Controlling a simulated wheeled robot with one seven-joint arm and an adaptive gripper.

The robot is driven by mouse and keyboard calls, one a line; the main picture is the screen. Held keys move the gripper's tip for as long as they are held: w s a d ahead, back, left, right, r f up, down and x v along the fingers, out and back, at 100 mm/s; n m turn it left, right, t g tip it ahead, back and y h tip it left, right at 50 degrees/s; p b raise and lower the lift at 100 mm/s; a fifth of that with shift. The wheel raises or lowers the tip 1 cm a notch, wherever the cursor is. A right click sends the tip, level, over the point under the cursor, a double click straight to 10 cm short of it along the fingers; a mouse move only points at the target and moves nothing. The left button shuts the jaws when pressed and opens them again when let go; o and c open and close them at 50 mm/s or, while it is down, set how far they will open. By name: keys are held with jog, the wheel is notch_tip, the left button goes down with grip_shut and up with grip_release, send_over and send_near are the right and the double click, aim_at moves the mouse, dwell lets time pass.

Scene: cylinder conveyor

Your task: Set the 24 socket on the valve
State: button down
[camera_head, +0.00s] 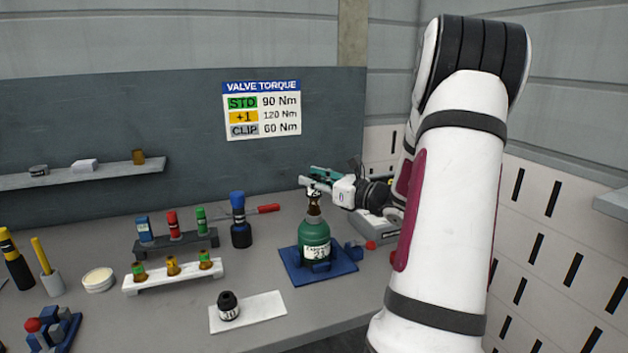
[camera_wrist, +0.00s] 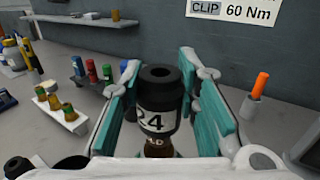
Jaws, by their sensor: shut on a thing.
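My gripper (camera_head: 320,182) is shut on the 24 socket (camera_wrist: 160,100), a black cylinder with a white label and a hole in its top. In the wrist view the socket stands upright between the teal fingers. The brown valve (camera_wrist: 158,147) shows directly below it. In the head view the valve (camera_head: 313,207) tops a green cylinder (camera_head: 314,238) standing on a blue base (camera_head: 340,268). The socket is in line over the valve; I cannot tell how deeply it sits on it. The fingers mostly hide the socket in the head view.
Another black socket (camera_head: 228,309) stands on a white mat (camera_head: 262,311). A white rack (camera_head: 150,284) holds several brass fittings; a dark rack (camera_head: 180,243) behind holds coloured pieces. A blue-capped bottle (camera_head: 240,220) and red screwdriver (camera_head: 262,209) are left of the cylinder. A torque sign (camera_head: 262,110) hangs behind.

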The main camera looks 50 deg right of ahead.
aim_at(314, 194)
jog(key=shift+f+b, duration=1.25)
jog(key=shift+f, duration=1)
jog(key=c, duration=1.2)
grip_release()
jog(key=shift+o, duration=0.2)
jog(key=shift+r, duration=0.15)
jog(key=shift+r+p, duration=1.9)
jog(key=shift+r, duration=1)
